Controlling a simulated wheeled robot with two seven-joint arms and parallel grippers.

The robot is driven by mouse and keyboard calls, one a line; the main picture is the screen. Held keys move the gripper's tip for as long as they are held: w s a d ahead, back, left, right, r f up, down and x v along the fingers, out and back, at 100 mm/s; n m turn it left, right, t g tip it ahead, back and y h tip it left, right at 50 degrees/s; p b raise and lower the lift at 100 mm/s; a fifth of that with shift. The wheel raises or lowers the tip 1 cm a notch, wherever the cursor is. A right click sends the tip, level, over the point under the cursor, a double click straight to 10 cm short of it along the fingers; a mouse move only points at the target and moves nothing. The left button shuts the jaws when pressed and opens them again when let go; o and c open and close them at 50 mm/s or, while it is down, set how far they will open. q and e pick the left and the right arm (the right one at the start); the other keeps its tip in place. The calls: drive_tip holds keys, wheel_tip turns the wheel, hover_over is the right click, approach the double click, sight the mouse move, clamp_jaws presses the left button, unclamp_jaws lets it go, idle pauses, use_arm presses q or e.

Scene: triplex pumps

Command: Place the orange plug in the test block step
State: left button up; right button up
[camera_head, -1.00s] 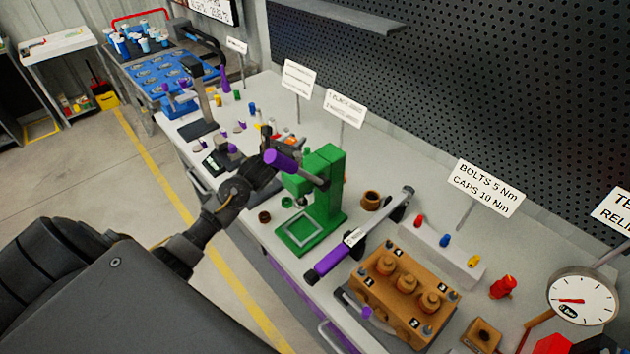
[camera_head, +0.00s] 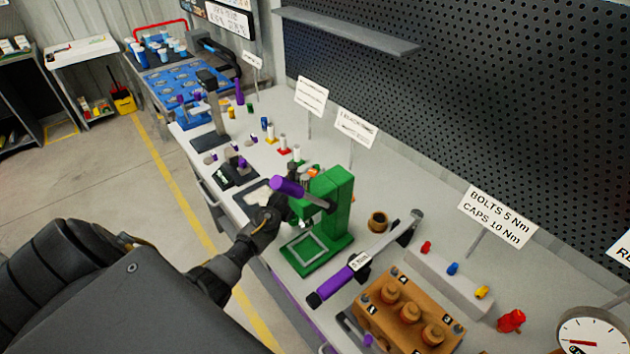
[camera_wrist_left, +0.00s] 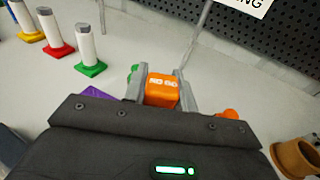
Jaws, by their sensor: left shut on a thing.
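In the head view, the left arm reaches behind the green press (camera_head: 338,205), which partly hides the gripper; a bit of orange (camera_head: 313,171) shows there. A pale block (camera_head: 440,275) at the right carries a red, a blue and a yellow plug in a row. A brown block (camera_head: 405,312) with numbered labels stands in front of it. I cannot tell for sure which is the test block. My right gripper is not in view.
A purple-handled torque wrench (camera_head: 365,262) lies between the press and the brown block. A brown ring (camera_head: 378,221) stands beside the press. White posts on coloured bases (camera_wrist_left: 88,50) stand left of the gripper. Sign posts stand along the back; bare bench lies behind the press.

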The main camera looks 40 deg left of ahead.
use_arm(q)
wheel_tip(320, 180, down, 3)
drive_tip(key=shift+f, duration=0.3)
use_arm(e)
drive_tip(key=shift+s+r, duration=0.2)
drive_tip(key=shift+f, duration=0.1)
use_arm(q)
drive_tip(key=shift+f, duration=0.2)
drive_tip(key=o, duration=1)
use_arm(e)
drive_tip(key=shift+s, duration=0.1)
use_arm(q)
drive_tip(key=shift+d+r, duration=0.1)
drive_tip(key=shift+r, duration=0.1)
drive_tip(key=s, duration=0.3)
drive_tip(key=s+r+b, duration=0.1)
drive_tip(key=s, duration=0.3)
drive_tip(key=s+d, duration=0.1)
drive_tip(key=s, duration=0.2)
drive_tip(key=shift+s+r, duration=0.25)
drive_tip(key=shift+s, duration=0.1)
drive_tip(key=shift+s+d+r, duration=0.1)
drive_tip(key=shift+s+r, duration=0.1)
drive_tip(key=shift+s, duration=0.4)
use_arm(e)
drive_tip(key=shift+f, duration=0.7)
